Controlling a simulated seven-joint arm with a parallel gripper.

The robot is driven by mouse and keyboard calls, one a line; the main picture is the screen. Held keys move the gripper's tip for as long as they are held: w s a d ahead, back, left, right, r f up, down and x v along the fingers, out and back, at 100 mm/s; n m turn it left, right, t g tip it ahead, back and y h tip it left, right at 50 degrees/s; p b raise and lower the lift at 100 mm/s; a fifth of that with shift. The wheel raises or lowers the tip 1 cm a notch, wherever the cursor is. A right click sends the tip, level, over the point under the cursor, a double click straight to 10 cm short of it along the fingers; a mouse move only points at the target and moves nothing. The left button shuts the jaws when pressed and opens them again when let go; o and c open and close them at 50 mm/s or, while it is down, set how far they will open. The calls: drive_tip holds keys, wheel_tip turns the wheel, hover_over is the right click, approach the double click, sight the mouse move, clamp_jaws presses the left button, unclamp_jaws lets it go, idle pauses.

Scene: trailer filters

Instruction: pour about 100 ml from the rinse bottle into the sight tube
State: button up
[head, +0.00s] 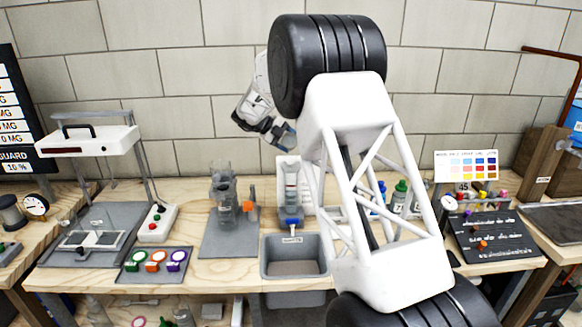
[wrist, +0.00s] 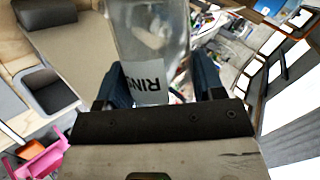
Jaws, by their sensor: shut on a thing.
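The clear rinse bottle (wrist: 150,35), with a white label reading "RINS", is between the dark blue fingers of my gripper (wrist: 163,82) in the wrist view. My gripper is shut on it. In the head view my gripper (head: 283,134) is up in front of the tiled wall, above the bench; my arm hides most or all of the bottle there. What looks like the sight tube (head: 291,187) stands upright below my gripper, clear with blue in it, against a white backing above a grey basin. I cannot tell the bottle's tilt or its liquid level.
The grey basin (head: 294,257) is at the bench front. Clear vessels (head: 224,200) and an orange part (head: 250,200) stand on a grey plate to its left.

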drive_tip(key=shift+r, duration=0.25)
idle(0.7)
drive_tip(key=shift+w+f+m+t, duration=0.1)
drive_tip(key=shift+w+m+t, duration=0.1)
drive_tip(key=shift+m+t, duration=0.5)
idle(1.8)
drive_tip(key=shift+s+r+m+t, duration=0.4)
drive_tip(key=shift+s+r+t, duration=0.1)
drive_tip(key=shift+r+t, duration=0.45)
idle(2.3)
drive_tip(key=shift+f, duration=0.2)
drive_tip(key=shift+w+f+n+g, duration=0.5)
drive_tip(key=shift+w+f+g, duration=0.05)
drive_tip(key=shift+f+g, duration=0.3)
drive_tip(key=shift+s+r+n+g, duration=0.2)
drive_tip(key=shift+n+g, duration=0.1)
drive_tip(key=shift+g, duration=0.1)
